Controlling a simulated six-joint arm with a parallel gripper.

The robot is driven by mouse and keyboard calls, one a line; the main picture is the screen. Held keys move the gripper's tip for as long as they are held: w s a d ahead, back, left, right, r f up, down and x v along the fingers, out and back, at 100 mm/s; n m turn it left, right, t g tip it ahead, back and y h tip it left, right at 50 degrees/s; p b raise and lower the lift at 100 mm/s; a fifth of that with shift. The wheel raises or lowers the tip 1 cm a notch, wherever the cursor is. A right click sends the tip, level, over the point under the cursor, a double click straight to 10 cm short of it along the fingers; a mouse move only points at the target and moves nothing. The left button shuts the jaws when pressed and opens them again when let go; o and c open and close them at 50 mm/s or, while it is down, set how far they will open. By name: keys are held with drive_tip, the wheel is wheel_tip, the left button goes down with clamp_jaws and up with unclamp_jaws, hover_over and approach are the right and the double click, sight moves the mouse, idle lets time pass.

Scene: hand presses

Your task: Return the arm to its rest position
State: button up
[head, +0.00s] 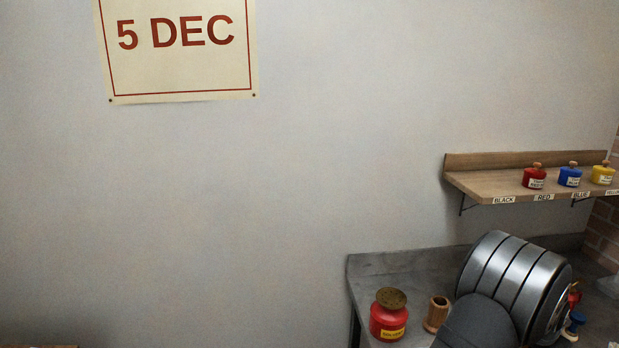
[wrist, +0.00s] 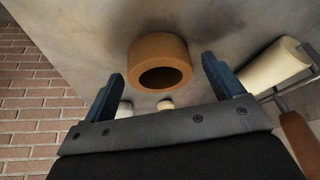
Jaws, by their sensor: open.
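My gripper (wrist: 162,70) shows in the wrist view with its two dark blue fingers wide apart and nothing clamped between them. A round wooden cup (wrist: 160,46) with a dark opening lies beyond the fingertips, between them in the picture; I see no contact. In the head view, part of my dark grey arm covers the right side of the worktop, and my gripper's fingers cannot be made out there.
The grey worktop (head: 400,264) holds a red solvent can (head: 389,322) and a wooden cup (head: 437,313). A wall shelf (head: 480,183) carries red (head: 534,179), blue (head: 569,177) and yellow (head: 602,175) pots. A cream roller (wrist: 275,68) shows right of my gripper.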

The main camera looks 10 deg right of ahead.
drive_tip(key=v, duration=1.1)
drive_tip(key=x, duration=1.2)
drive_tip(key=shift+s+a+f, duration=0.1)
drive_tip(key=shift+a, duration=0.1)
drive_tip(key=r, duration=0.5)
drive_tip(key=shift+s, duration=0.35)
drive_tip(key=s+r, duration=0.6)
drive_tip(key=s, duration=0.4)
drive_tip(key=w+a+n+t, duration=0.15)
drive_tip(key=w+a, duration=0.35)
drive_tip(key=w, duration=0.5)
drive_tip(key=w+a+r+n+y, duration=0.1)
drive_tip(key=w+a+n, duration=0.1)
drive_tip(key=w+a, duration=0.55)
drive_tip(key=w+a+n, duration=0.2)
drive_tip(key=w+a, duration=0.2)
drive_tip(key=w, duration=0.8)
drive_tip(key=w+a+f+n, duration=0.1)
drive_tip(key=w+a, duration=0.2)
drive_tip(key=a, duration=0.4)
drive_tip(key=w+a+f+n+y, duration=0.1)
drive_tip(key=w+a+f, duration=0.1)
drive_tip(key=a, duration=0.6)
drive_tip(key=w+a+f+n+t, duration=0.1)
drive_tip(key=w+a, duration=0.3)
drive_tip(key=a, duration=0.4)
drive_tip(key=shift+f+n+y, duration=0.4)
drive_tip(key=shift+f+n, duration=0.05)
drive_tip(key=shift+o, duration=0.2)
